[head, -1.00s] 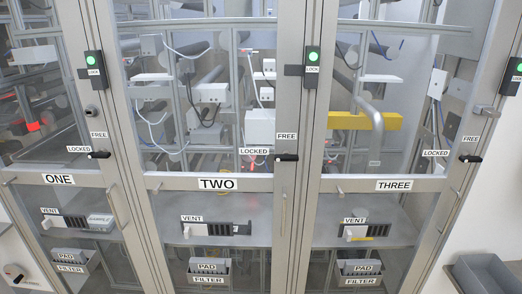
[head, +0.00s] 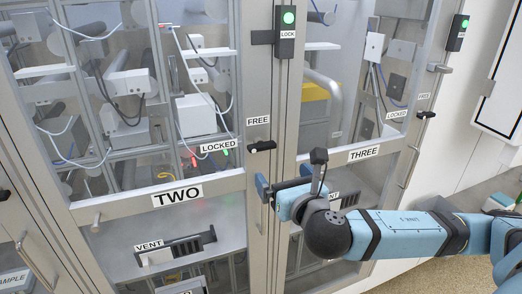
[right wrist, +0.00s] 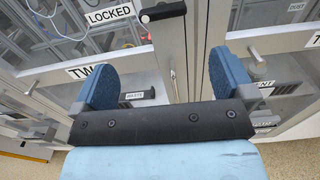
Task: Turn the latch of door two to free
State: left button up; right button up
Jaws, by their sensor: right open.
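The latch of door two (head: 262,146) is a small black lever on the metal frame right of the glass. It lies roughly level, its arm towards the LOCKED label (head: 218,145), with the FREE label (head: 258,121) above it. My right gripper (head: 270,190) is just below the latch, in front of the door frame, open and empty. In the right wrist view the latch (right wrist: 162,12) shows at the top edge, beyond the spread blue fingers (right wrist: 163,80) and not touched. My left gripper is not in view.
The TWO sign (head: 177,195) is on the door's crossbar. A lock box with a green light (head: 287,18) is above the latch. Door three's latch (head: 426,114) is further right. A vertical door handle (right wrist: 176,82) stands between my fingers in the wrist view.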

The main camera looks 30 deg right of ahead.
aim_at(264, 148)
jog(key=p+x, duration=0.1)
jog(key=x, duration=0.7)
jog(key=p+x, duration=0.1)
jog(key=x, duration=0.3)
jog(key=shift+w+d+r+p, duration=0.15)
jog(key=shift+d+p, duration=0.15)
jog(key=shift+p, duration=0.05)
jog(key=shift+w+d, duration=0.1)
jog(key=shift+w, duration=0.4)
jog(key=c, duration=0.8)
